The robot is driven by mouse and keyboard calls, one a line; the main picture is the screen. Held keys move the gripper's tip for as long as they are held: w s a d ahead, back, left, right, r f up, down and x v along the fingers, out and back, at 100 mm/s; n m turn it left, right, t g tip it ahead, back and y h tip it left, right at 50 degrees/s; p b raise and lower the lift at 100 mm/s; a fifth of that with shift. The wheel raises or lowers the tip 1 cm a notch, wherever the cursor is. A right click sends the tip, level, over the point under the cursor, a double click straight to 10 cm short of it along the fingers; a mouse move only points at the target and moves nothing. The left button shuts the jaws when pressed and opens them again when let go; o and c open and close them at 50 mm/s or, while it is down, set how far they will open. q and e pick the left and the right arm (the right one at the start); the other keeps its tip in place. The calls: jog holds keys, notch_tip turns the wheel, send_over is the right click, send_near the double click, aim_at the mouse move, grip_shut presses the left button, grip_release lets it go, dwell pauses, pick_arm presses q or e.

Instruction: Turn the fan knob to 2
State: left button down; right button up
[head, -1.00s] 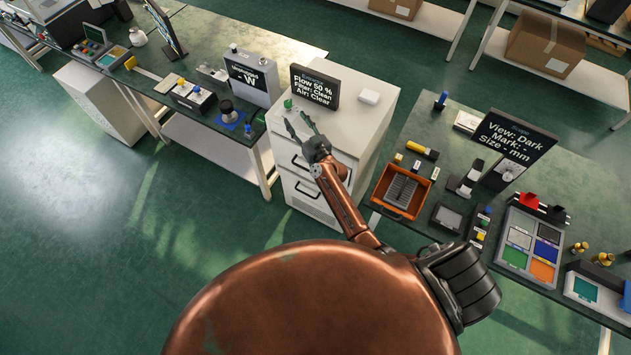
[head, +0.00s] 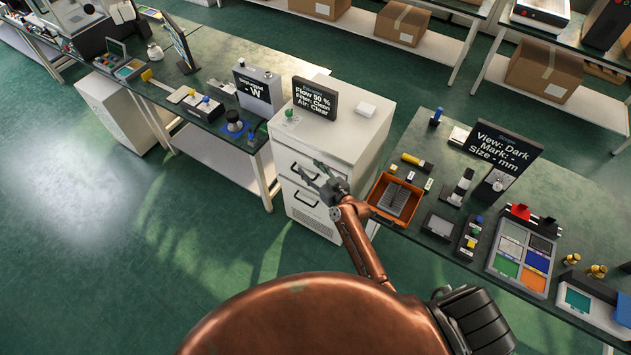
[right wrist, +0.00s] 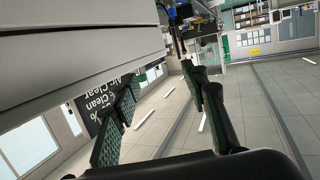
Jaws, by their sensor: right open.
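A white drawer cabinet (head: 352,139) stands in the middle of the head view. On its top are a small green knob-like part (head: 289,113) at the left edge and a black display (head: 315,98) reading "Flow 50 %", "Filter: Clean" and "Air: Clear". I cannot read any knob setting. My right gripper (head: 311,170) is open and empty by the cabinet's front, below and right of the green part and apart from it. In the right wrist view its two fingers (right wrist: 160,85) are spread, with a pale panel at upper left. My left gripper is not in view.
An orange bin (head: 415,206) and several tools lie on the right bench, with a "View: Dark" display (head: 505,144) behind. A left bench holds a "- W" display unit (head: 253,88) and a blue-based knob (head: 234,125). Open floor (head: 150,220) lies at left.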

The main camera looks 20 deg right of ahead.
jog(key=s, duration=0.1)
jog(key=s+f, duration=0.1)
jog(key=s+g, duration=0.1)
jog(key=shift+a+f, duration=0.2)
jog(key=shift+f, duration=0.05)
dwell(0.4)
jog(key=s+d+f+m+g+h+b, duration=0.1)
jog(key=s+d+f+g+b, duration=0.1)
jog(key=s+f, duration=0.85)
jog(key=s+d+f+g+h+b, duration=0.1)
jog(key=s+d+f+g, duration=0.3)
jog(key=f, duration=1.1)
jog(key=s+f+m+g+h+b, duration=0.1)
jog(key=s+f+b, duration=0.1)
jog(key=s+f, duration=0.85)
jog(key=s+d+f+g+b, duration=0.1)
jog(key=s+f+g, duration=0.1)
jog(key=s+f, duration=0.5)
jog(key=s+d+f+g+h+b, duration=0.1)
jog(key=s+f, duration=0.6)
jog(key=s, duration=0.9)
jog(key=s+d+f+g+b, duration=0.1)
jog(key=s+d+f+g, duration=0.2)
jog(key=s+f, duration=0.4)
jog(key=s, duration=0.5)
jog(key=shift+s+d+f+h, duration=0.25)
jog(key=shift+f+h, duration=0.05)
jog(key=shift+f, duration=0.05)
